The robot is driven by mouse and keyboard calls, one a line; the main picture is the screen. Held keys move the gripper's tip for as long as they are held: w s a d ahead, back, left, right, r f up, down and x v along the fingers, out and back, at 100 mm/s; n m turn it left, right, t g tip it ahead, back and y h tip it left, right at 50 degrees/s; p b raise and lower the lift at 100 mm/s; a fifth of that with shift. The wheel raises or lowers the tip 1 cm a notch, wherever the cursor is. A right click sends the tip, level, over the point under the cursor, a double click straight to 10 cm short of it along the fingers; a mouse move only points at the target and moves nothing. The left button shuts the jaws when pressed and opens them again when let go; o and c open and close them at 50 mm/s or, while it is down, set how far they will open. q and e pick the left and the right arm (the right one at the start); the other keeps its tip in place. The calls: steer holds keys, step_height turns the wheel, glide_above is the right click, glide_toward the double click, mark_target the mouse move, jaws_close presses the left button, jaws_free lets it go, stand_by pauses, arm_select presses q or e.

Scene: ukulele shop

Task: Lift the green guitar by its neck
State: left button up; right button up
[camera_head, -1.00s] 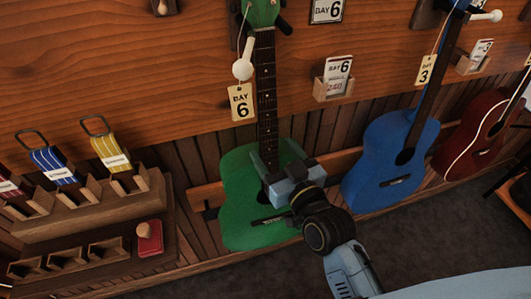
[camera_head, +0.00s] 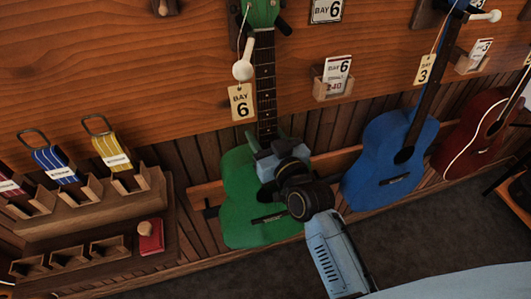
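The green guitar (camera_head: 243,210) hangs upright on the wooden wall in the head view, with its dark neck (camera_head: 265,85) running up to a green headstock (camera_head: 263,12) at the top edge. A wall hanger shows beside the headstock. My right gripper (camera_head: 265,155) is in front of the top of the guitar's body, near the lower end of the neck. It covers part of the body and the sound hole. Its fingers are too small and overlapped to tell whether they are open or whether they touch the guitar. My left gripper is not in view.
A "BAY 6" tag (camera_head: 242,103) and a white knob (camera_head: 243,71) hang left of the neck. A card holder (camera_head: 333,88) is on its right. A blue guitar (camera_head: 375,165) and a red guitar (camera_head: 470,135) hang farther right. A wooden string rack (camera_head: 95,215) stands left.

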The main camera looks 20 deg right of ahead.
jaws_close()
steer(key=shift+r, duration=0.25)
